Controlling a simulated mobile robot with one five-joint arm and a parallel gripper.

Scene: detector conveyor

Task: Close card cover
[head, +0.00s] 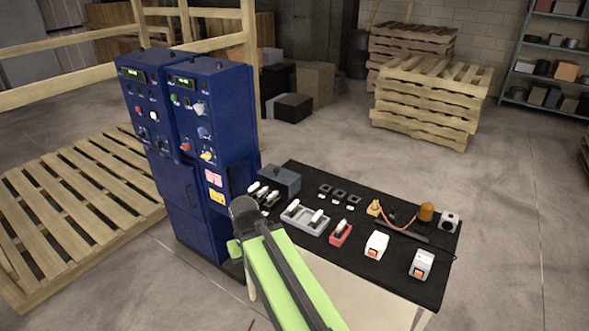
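I cannot make out a card cover for certain. Two blue cabinets (190,130) stand side by side left of the table, with small displays, knobs and buttons on their upper fronts. Pink and yellow labels (215,187) sit lower on the right-hand cabinet, beside a dark recess (238,183) in its side facing the table. Whether a cover stands open there is too small to tell. My green arm rises from the bottom edge to a dark joint just right of the cabinet. My gripper does not show, and the arm hides part of the table's near left corner.
A black-topped table (385,275) carries a grey box (279,179), a grey tray (304,217), a red holder (341,232), two white switch boxes and an orange beacon (426,212). A pallet (75,205) lies left of the cabinets. Open floor lies behind the table.

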